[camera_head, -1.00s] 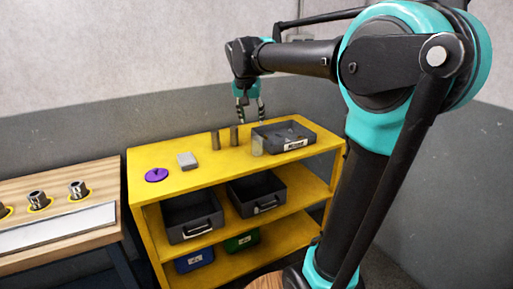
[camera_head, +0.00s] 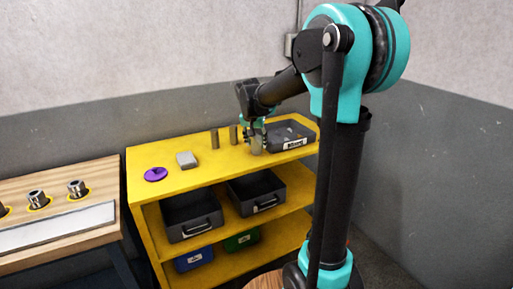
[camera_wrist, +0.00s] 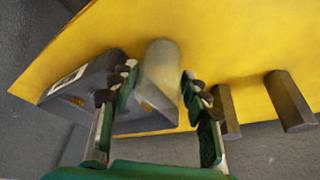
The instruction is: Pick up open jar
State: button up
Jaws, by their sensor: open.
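The open jar (camera_head: 257,148) is a pale, see-through cylinder standing on the yellow shelf top, just left of the dark tray. It also shows in the wrist view (camera_wrist: 160,62), upper middle. My gripper (camera_head: 257,135) is at the jar from above and hides part of it in the head view. In the wrist view my gripper (camera_wrist: 158,85) is open, with one finger to each side of the jar. A gap shows between the jar and the right finger; on the left, contact cannot be told.
The dark labelled tray (camera_head: 303,144) stands close to the jar, beside the left finger in the wrist view. A grey block (camera_head: 186,159) and purple disc (camera_head: 156,174) lie farther left on the yellow shelf (camera_head: 205,174).

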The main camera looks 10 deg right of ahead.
jog(key=shift+x, duration=0.9)
jog(key=c, duration=0.7)
